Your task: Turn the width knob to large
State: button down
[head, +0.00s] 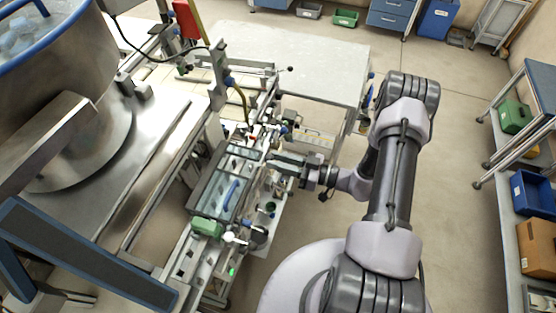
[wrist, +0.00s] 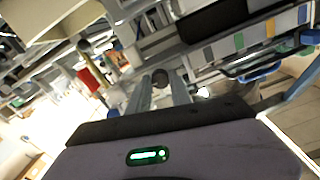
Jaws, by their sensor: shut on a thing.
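My gripper (head: 276,159) reaches in from the right to the side of the tape machine in the head view. In the wrist view its two grey fingers (wrist: 161,82) point away from the camera and close on a small dark round knob (wrist: 160,76), which I take to be the width knob. In the head view the knob is too small to make out at the fingertips. No size marking on it can be read, so its setting cannot be told.
The machine's clear guard with a blue handle (head: 230,194) is just left of my gripper. A green block (head: 207,228) sits at its near end. A pale table (head: 300,62) stands beyond. Shelves with bins (head: 531,193) line the right side, with open floor before them.

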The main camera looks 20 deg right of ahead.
dwell(0.3)
jog(key=c, duration=1.2)
grip_release()
jog(key=shift+o, duration=0.2)
jog(key=b+v, duration=0.1)
jog(key=v, duration=1.6)
jog(key=shift+s+d, duration=0.15)
jog(key=shift+d, duration=0.05)
